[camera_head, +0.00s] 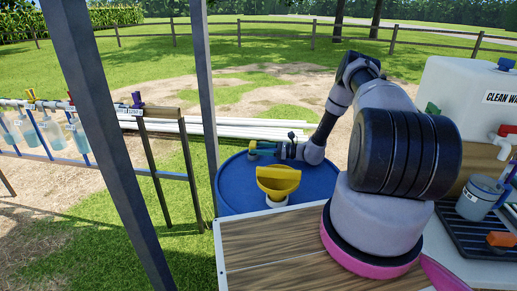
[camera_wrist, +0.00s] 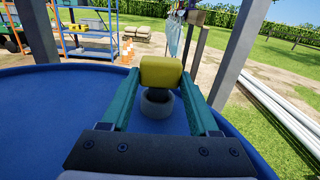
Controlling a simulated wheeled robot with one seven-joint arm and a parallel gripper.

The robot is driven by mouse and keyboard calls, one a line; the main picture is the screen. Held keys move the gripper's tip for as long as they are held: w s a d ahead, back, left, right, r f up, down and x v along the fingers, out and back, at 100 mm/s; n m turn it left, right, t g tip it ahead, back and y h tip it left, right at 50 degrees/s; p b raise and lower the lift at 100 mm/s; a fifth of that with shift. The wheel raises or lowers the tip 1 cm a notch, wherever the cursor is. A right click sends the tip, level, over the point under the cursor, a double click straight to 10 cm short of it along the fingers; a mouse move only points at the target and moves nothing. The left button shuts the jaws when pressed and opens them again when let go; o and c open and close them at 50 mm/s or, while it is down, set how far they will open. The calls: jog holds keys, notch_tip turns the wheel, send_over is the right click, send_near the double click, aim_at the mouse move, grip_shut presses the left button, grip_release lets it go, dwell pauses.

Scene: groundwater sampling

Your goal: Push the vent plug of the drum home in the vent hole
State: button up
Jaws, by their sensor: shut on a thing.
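My gripper (camera_wrist: 161,75) is shut on a yellow block-like piece, which I take to be the vent plug (camera_wrist: 162,72); its teal fingers stand on either side of it. In the head view, my gripper (camera_head: 263,148) is low over the far part of the drum (camera_head: 235,190); the plug and hole are too small to make out there.
A yellow funnel (camera_head: 278,180) stands in a white neck on the near part of the drum. A wooden bench (camera_head: 270,245) is in front. A dark post (camera_head: 100,130) and a grey post (camera_head: 205,80) rise at the left. White pipes (camera_head: 240,127) lie behind.

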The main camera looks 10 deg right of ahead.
jog(key=shift+s+f, duration=0.25)
jog(key=shift+f, duration=0.25)
jog(key=shift+s+f, duration=0.2)
jog(key=shift+f, duration=0.25)
jog(key=o, duration=1.4)
jog(key=shift+d, duration=0.1)
jog(key=v, duration=0.3)
jog(key=r+v, duration=0.1)
jog(key=v, duration=0.6)
jog(key=shift+w+d+r, duration=0.15)
jog(key=shift+d+r, duration=0.05)
jog(key=shift+d, duration=0.25)
jog(key=shift+w+a+r, duration=0.1)
jog(key=shift+a+r, duration=0.05)
